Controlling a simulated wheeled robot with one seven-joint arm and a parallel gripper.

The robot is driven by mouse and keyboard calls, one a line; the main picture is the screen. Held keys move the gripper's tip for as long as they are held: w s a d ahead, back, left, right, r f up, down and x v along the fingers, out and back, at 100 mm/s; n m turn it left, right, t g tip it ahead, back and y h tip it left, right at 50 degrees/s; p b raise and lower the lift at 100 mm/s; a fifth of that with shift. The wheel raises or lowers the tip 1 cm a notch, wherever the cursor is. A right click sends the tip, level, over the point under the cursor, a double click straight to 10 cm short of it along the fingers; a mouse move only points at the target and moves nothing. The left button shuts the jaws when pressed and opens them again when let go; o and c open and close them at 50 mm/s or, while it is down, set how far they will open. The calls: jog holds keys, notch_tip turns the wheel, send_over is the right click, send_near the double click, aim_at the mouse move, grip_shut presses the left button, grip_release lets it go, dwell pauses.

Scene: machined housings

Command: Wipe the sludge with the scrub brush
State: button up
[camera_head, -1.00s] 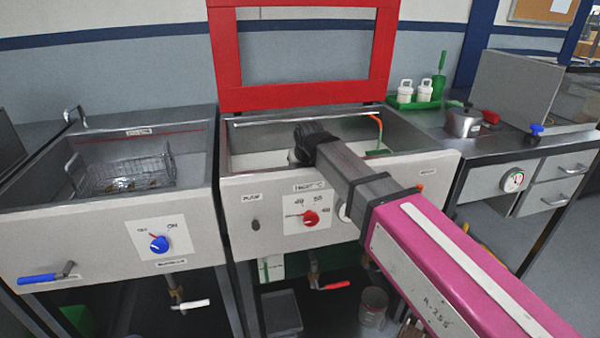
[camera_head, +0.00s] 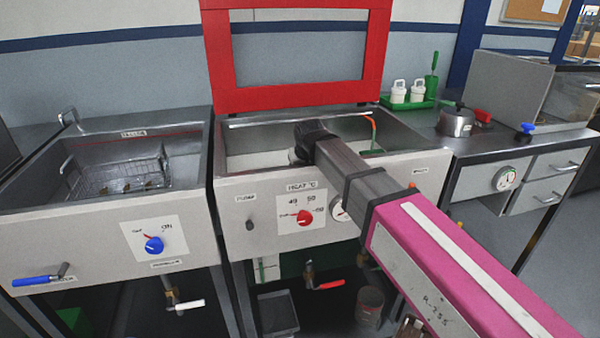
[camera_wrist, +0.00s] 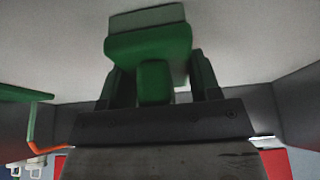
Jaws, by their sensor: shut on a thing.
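In the wrist view my gripper (camera_wrist: 155,84) is shut on the green scrub brush (camera_wrist: 148,45), with a dark finger on each side of its handle. The brush's pale green bristle block (camera_wrist: 147,18) points away from the gripper, against a pale grey surface. I cannot tell whether the bristles touch it. In the head view my arm reaches into the middle sink (camera_head: 250,160); my wrist hides the fingers and brush there. I cannot make out any sludge in either view.
An orange-handled green tool (camera_head: 372,138) hangs in the sink's right side. A red frame (camera_head: 220,60) stands behind. The left sink holds a wire basket (camera_head: 120,175). The right counter bears a green tray (camera_head: 410,104) with white bottles and a metal kettle (camera_head: 455,123).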

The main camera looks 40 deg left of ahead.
jog(key=shift+w+a+f, duration=0.2)
jog(key=shift+w+a, duration=0.25)
jog(key=shift+w, duration=0.1)
jog(key=shift+w+a+f, duration=0.15)
jog(key=shift+w+a, duration=0.3)
jog(key=shift+w, duration=0.05)
jog(key=shift+w+a+f, duration=0.1)
jog(key=shift+w+a, duration=0.3)
jog(key=shift+a, duration=0.4)
jog(key=shift+c, duration=0.6)
jog(key=shift+w+a, duration=0.25)
jog(key=shift+a, duration=0.3)
jog(key=shift+w+a, duration=0.2)
jog(key=shift+a, duration=0.35)
jog(key=shift+w+a, duration=0.5)
jog(key=shift+a, duration=0.2)
jog(key=shift+w+a, duration=0.5)
jog(key=shift+a, duration=0.15)
jog(key=shift+w+d, duration=0.55)
jog(key=shift+w, duration=0.05)
jog(key=shift+s+d, duration=0.3)
jog(key=shift+d, duration=0.3)
jog(key=shift+s+d, duration=0.35)
jog(key=shift+d, duration=0.3)
jog(key=shift+s+d, duration=0.3)
jog(key=shift+d, duration=0.3)
jog(key=shift+s+d, duration=1.1)
jog(key=shift+s, duration=0.05)
jog(key=shift+s+d+r, duration=0.2)
jog(key=shift+s+d, duration=0.2)
